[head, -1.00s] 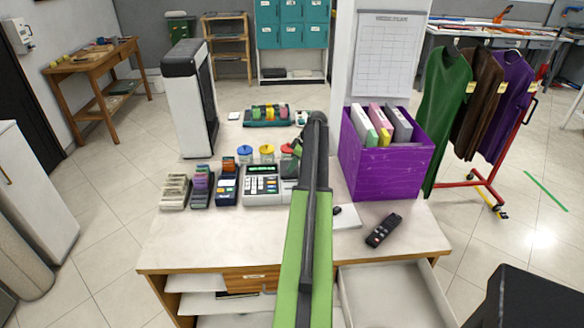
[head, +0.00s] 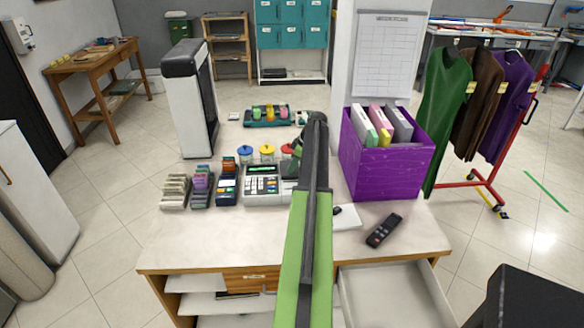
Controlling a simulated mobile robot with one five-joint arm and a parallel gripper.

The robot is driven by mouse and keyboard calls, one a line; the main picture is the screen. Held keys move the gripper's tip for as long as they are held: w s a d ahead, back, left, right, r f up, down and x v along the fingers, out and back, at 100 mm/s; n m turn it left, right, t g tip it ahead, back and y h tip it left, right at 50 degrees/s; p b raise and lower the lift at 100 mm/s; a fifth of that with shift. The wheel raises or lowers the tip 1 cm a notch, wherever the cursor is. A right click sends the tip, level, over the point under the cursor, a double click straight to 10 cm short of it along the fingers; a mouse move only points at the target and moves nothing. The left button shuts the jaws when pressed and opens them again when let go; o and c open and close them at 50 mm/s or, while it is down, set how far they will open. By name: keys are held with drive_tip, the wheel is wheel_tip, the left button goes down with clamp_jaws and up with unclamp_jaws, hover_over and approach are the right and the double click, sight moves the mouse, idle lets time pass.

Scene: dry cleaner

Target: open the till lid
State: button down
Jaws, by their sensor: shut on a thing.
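The till (head: 263,184) is a pale grey machine with keys and a small green display, standing on the counter left of my arm. Its right part, with the darker lid area (head: 288,170), is partly covered by my arm. My gripper (head: 295,157) is at the till's right side, mostly hidden behind my dark and green arm links. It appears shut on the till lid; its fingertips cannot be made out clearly. I cannot see the lid standing raised.
Card racks (head: 200,187) and a card terminal (head: 227,184) stand left of the till, with jars (head: 267,153) behind it. A purple box (head: 387,165) of folders and a black remote (head: 384,230) are on the right. An open drawer (head: 395,290) juts out in front.

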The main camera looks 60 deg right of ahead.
drive_tip(key=shift+a, duration=0.5)
drive_tip(key=shift+d, duration=0.35)
drive_tip(key=shift+d, duration=0.1)
